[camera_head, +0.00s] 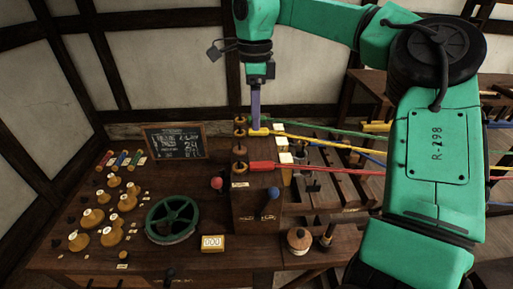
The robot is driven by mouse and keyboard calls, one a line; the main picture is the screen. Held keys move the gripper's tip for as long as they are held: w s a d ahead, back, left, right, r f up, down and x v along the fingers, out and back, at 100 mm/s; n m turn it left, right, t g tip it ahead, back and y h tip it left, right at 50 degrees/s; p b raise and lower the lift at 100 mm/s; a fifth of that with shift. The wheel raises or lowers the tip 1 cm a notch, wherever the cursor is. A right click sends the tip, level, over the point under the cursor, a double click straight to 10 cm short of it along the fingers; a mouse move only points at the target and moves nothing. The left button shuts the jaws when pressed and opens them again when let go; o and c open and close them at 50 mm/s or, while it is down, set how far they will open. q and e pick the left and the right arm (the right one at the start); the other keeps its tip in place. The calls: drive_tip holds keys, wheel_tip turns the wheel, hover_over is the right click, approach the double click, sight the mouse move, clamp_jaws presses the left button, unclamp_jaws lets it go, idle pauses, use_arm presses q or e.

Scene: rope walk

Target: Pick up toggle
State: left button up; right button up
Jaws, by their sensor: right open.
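My right gripper (256,121) points straight down over the top of a dark wooden block (257,213). Its fingers are seen edge-on as one narrow grey-violet strip, so the gap hardly shows; it is open. The tips are just above or beside a yellow piece (259,132) at the end of a yellow rope; I cannot tell if they touch. A red piece (262,166) with a red rope lies nearer on the same block. A green rope (300,126) starts close behind the fingers. I cannot tell for sure which piece is the toggle. My left gripper is out of view.
On the bench stand a green handwheel (172,219), several wooden spools or knobs (112,235), a chalkboard (176,141), a small counter (212,243), and red (217,183) and blue (272,194) ball knobs. Ropes stretch right, behind my arm. A timber wall closes the back.

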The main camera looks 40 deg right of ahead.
drive_tip(key=p, duration=0.2)
hover_over(257, 163)
drive_tip(key=f, duration=0.3)
drive_tip(key=a+f, duration=0.1)
drive_tip(key=f, duration=0.1)
drive_tip(key=shift+s+f, duration=0.25)
drive_tip(key=shift+f, duration=0.1)
drive_tip(key=f+p, duration=0.1)
drive_tip(key=f, duration=0.1)
drive_tip(key=f+p, duration=0.1)
drive_tip(key=f, duration=0.1)
drive_tip(key=d+f+p, duration=0.1)
drive_tip(key=f, duration=0.2)
drive_tip(key=shift+w+f, duration=0.1)
drive_tip(key=shift+w, duration=0.25)
drive_tip(key=shift+f, duration=0.2)
drive_tip(key=shift+c, duration=0.6)
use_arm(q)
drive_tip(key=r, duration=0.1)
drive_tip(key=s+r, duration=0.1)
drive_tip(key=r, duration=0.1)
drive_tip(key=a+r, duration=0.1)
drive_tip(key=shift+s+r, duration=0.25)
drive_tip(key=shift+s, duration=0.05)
use_arm(e)
clamp_jaws()
